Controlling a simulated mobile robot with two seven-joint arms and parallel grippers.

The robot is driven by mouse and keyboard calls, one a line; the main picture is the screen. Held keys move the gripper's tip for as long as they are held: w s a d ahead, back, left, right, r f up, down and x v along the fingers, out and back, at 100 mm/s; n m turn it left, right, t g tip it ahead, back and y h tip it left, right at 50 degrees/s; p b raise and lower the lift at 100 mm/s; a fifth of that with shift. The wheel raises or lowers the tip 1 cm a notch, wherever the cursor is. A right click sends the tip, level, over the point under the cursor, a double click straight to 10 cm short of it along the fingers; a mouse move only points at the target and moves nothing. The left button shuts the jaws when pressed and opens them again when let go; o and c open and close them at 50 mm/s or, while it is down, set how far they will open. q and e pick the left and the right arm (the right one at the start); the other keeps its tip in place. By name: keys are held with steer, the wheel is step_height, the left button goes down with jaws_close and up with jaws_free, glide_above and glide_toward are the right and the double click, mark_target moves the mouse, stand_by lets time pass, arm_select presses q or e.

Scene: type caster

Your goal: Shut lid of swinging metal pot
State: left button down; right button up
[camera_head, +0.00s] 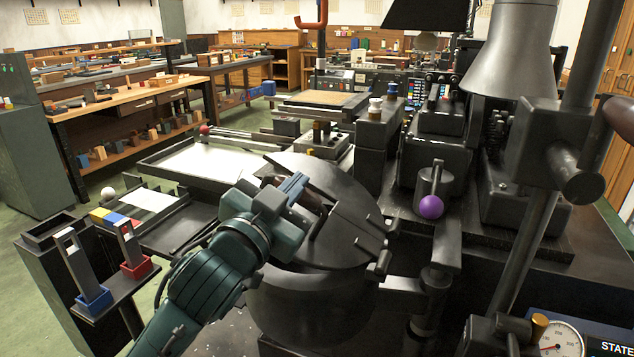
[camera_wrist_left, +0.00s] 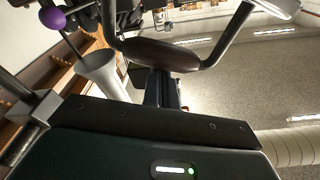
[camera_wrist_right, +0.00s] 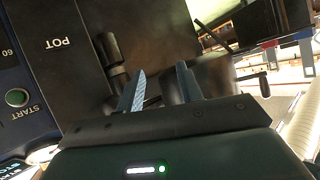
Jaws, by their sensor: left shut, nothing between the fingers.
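The dark metal pot (camera_head: 310,312) stands at the centre of the head view. Its round dark lid (camera_head: 350,215) lies over its top, with a bar across it; I cannot tell how far it stands off the rim. My left gripper (camera_head: 302,192) is over the lid's left part, shut and empty. In the left wrist view a brown grip (camera_wrist_left: 160,55) on a curved metal bar is just past the left fingertips (camera_wrist_left: 166,88). My right gripper (camera_wrist_right: 160,80) shows only in its own wrist view, with its fingers apart and nothing seen between them.
A purple ball (camera_head: 431,207) on a lever is right of the lid. A grey cone (camera_head: 512,55) and thick dark posts stand at the right. A stand with red and blue holders (camera_head: 92,300) is at the left. A POT-labelled panel (camera_wrist_right: 60,43) is near my right gripper.

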arm_select(q)
steer(key=a+f+n, duration=0.1)
steer(key=w+a+f+n+b, duration=0.1)
steer(key=f, duration=0.1)
steer(key=a+f+n, duration=0.1)
steer(key=f+n, duration=0.1)
steer(key=shift+w+a+f+y, duration=0.1)
steer(key=shift+w+a+y, duration=0.05)
steer(key=shift+a+y, duration=0.2)
steer(key=shift+w+a+f+n+b, duration=0.15)
steer(key=shift+a+f+n+b, duration=0.3)
steer(key=shift+f+n, duration=0.45)
